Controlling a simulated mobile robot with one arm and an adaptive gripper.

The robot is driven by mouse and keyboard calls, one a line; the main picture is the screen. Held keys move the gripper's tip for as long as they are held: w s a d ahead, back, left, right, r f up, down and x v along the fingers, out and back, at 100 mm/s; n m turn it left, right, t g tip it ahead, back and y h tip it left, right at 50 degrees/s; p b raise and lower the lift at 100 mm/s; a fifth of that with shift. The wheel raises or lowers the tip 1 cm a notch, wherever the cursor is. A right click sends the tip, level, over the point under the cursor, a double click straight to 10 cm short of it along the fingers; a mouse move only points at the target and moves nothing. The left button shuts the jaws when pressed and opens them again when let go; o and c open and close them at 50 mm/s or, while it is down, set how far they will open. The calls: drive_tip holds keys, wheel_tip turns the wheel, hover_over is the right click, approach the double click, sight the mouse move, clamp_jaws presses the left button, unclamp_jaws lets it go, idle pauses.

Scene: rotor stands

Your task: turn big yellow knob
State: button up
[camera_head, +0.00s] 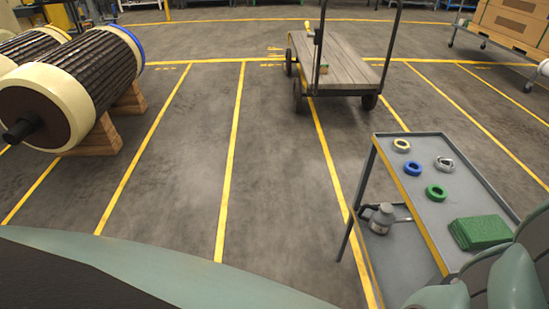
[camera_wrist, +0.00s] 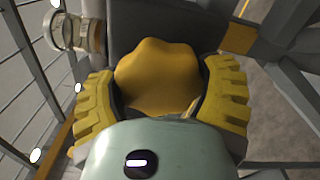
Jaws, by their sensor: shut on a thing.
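The big yellow knob (camera_wrist: 158,75) fills the middle of the wrist view. It has a rounded, lobed edge and sits against a dark grey housing (camera_wrist: 135,22). My gripper (camera_wrist: 160,92) has one yellow ribbed finger pad on each side of the knob, and it is shut on the knob. The knob's lower part is hidden behind my gripper's pale green body. The head view shows neither the knob nor the gripper's fingertips.
A metal fitting (camera_wrist: 68,32) juts out left of the knob, near grey bars. In the head view, a grey trolley (camera_head: 415,205) with several tape rolls stands at right, a flatbed cart (camera_head: 345,65) behind it, and a large rotor (camera_head: 75,85) at left. Floor between is clear.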

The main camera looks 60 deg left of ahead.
drive_tip(key=shift+f+n+b, duration=0.1)
drive_tip(key=shift+n+b, duration=0.25)
drive_tip(key=shift+n, duration=0.75)
drive_tip(key=o, duration=1.1)
drive_tip(key=shift+s, duration=0.1)
drive_tip(key=v, duration=1.1)
drive_tip(key=shift+s+a, duration=0.3)
